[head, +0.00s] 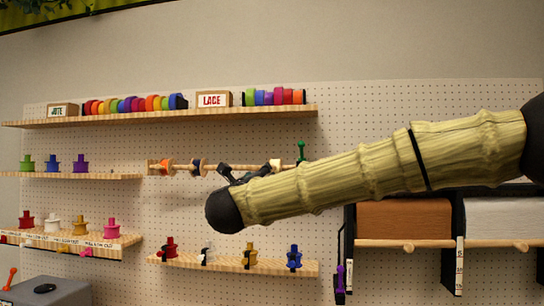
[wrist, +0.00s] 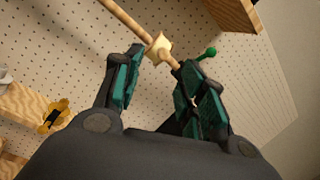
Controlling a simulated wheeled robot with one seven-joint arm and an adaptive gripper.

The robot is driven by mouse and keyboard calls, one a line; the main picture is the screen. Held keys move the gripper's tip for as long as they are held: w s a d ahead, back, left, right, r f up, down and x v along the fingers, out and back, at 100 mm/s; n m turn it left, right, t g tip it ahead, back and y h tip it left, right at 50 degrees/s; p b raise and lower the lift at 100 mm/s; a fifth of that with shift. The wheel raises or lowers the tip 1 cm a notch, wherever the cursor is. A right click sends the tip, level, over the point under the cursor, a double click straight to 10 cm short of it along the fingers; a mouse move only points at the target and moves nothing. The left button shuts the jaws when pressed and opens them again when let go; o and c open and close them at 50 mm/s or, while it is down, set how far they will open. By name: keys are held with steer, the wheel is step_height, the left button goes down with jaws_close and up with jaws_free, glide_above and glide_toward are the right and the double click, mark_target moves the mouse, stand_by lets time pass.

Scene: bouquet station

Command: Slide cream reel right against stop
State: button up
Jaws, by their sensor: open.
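The cream reel (wrist: 157,47) is on a wooden rod (wrist: 122,15). In the wrist view it lies between the tips of my open gripper (wrist: 162,60), one finger to each side along the rod. I cannot tell whether either finger touches it. In the head view the cream reel (head: 275,165) shows just left of the green stop (head: 301,152), and my gripper (head: 243,172) is partly hidden by my arm. In the wrist view the green knob of the stop (wrist: 210,51) shows beyond the right finger; the gap between reel and stop is partly hidden.
An orange reel (head: 166,165) and a dark reel (head: 197,166) sit farther left on the rod. A shelf of ribbon rolls (head: 230,114) runs above, and a shelf with several spools (head: 225,262) lies below.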

mark_target(275, 168)
steer(key=w+d+r+n+p, duration=0.1)
steer(key=w+n+p, duration=0.2)
steer(key=n+p, duration=0.1)
steer(key=w+d+n+g+y+p, duration=0.1)
steer(key=w+n+p, duration=0.3)
steer(key=p, duration=0.1)
steer(key=w+d+r+n+g+p, duration=0.1)
steer(key=w+n+p, duration=0.3)
steer(key=n+p, duration=0.1)
steer(key=shift+d+r, duration=0.15)
steer(key=shift+r, duration=0.15)
steer(key=shift+c, duration=0.5)
jaws_close()
